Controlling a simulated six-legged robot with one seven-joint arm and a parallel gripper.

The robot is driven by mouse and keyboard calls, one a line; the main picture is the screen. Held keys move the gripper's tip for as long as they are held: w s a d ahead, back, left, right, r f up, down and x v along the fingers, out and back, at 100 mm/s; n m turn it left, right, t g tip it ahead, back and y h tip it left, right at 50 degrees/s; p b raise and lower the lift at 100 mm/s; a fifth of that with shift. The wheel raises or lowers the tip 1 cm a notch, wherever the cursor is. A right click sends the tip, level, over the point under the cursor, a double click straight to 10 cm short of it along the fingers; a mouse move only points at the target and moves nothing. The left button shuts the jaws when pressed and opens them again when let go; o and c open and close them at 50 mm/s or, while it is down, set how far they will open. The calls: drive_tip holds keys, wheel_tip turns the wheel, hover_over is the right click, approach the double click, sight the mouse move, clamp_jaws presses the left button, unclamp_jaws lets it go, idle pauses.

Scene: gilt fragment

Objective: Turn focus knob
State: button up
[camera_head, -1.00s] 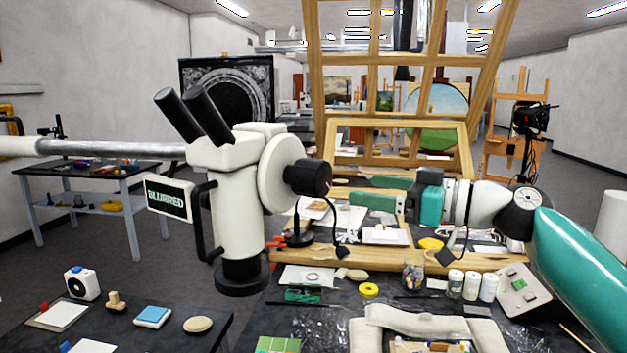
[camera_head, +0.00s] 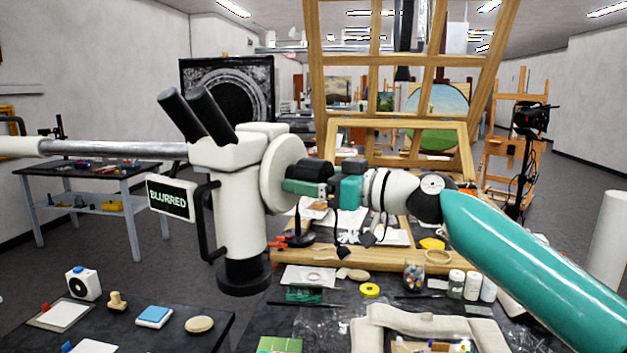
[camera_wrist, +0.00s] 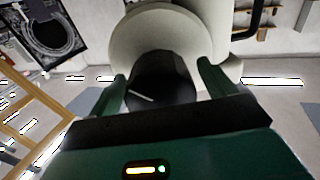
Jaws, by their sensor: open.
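A white microscope (camera_head: 238,205) with two black eyepieces stands at the left middle in the head view. A small sign (camera_head: 169,198) on its left reads "BLURRED". The black focus knob (camera_wrist: 160,80) sits on the microscope's round white disc (camera_wrist: 165,30), and a light line marks its face. In the wrist view my gripper (camera_wrist: 163,85) is open, with one green finger on each side of the knob. I cannot tell whether the fingers touch it.
A wooden easel frame (camera_head: 395,140) stands behind the arm. The dark worktable (camera_head: 330,325) below holds small jars (camera_head: 456,283), a yellow tape roll (camera_head: 370,290) and a cream cushion (camera_head: 430,322). A metal bar (camera_head: 115,148) runs left from the microscope.

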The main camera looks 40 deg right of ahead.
drive_tip(key=c, duration=1)
drive_tip(key=shift+m, duration=2.8)
drive_tip(key=o, duration=1)
drive_tip(key=shift+s, duration=0.1)
drive_tip(key=v, duration=1.3)
drive_tip(key=shift+s, duration=0.35)
